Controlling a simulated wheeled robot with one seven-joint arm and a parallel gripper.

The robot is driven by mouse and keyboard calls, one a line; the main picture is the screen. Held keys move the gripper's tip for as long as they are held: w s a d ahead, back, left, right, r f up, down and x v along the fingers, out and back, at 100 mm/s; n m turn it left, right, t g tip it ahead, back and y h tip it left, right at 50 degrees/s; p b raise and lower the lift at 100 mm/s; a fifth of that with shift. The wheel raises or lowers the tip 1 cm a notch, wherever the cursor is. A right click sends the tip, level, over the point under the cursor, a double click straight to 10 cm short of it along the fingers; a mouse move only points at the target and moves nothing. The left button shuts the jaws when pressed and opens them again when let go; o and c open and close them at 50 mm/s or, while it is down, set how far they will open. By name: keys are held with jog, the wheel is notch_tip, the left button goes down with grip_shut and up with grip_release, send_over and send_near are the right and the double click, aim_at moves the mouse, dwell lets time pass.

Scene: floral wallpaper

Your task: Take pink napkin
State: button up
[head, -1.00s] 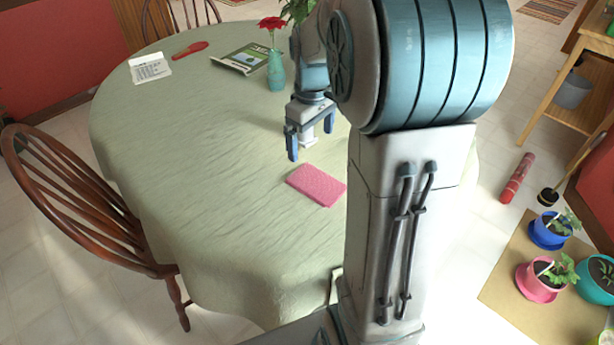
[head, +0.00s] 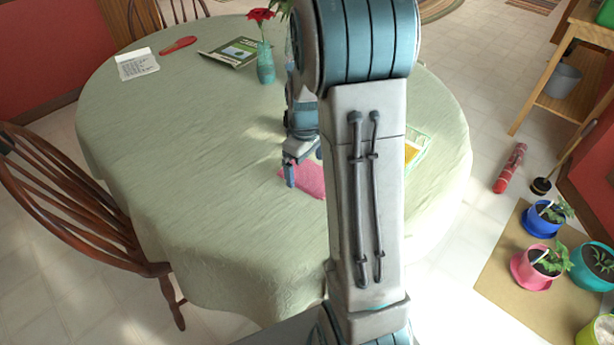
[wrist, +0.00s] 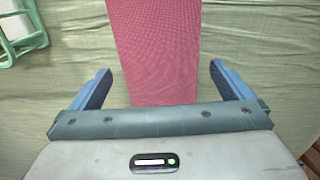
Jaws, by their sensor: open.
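The pink napkin (head: 304,181) lies flat on the round table with the green cloth, partly hidden by my arm in the head view. In the wrist view the napkin (wrist: 153,50) runs up from between my fingers to the top edge. My gripper (head: 300,178) is just over the napkin in the head view. In the wrist view my gripper (wrist: 160,82) is open, with one blue finger on each side of the napkin and bare cloth between each finger and its edges. Whether the fingertips touch the cloth I cannot tell.
On the tablecloth (head: 190,200) stand a teal vase with a red flower (head: 265,65), a booklet (head: 234,51) and a white notepad (head: 137,64). A green rack-like object (wrist: 22,30) is left of the napkin in the wrist view. A wooden chair (head: 85,200) is at left.

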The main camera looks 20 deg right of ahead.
jog(key=shift+f, duration=0.7)
jog(key=c, duration=1)
jog(key=shift+r, duration=0.1)
